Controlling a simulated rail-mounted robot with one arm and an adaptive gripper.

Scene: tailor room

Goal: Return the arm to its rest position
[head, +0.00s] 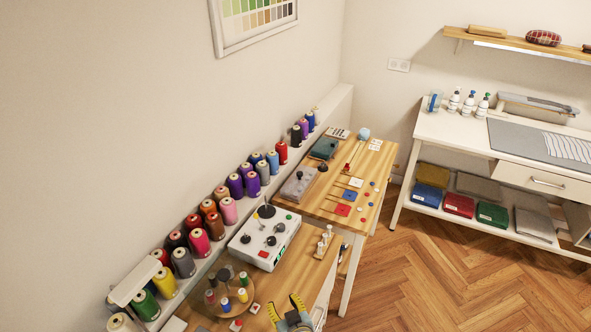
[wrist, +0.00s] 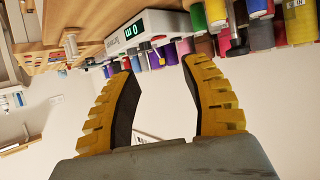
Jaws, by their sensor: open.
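My gripper (head: 290,313) shows at the bottom edge of the head view, over the near wooden table. Its yellow fingers stand apart. In the wrist view my gripper (wrist: 165,75) is open, with nothing between its dark finger pads. The wrist view is turned over, with the tables and spools along its top. My arm is mostly outside the head view.
A white device with black knobs (head: 264,240) stands on the near table, beside a round spool stand (head: 230,297) and a wooden peg rack (head: 323,243). Thread spools (head: 228,211) line the wall ledge. A farther table (head: 335,206) holds small items. The floor (head: 440,270) is clear.

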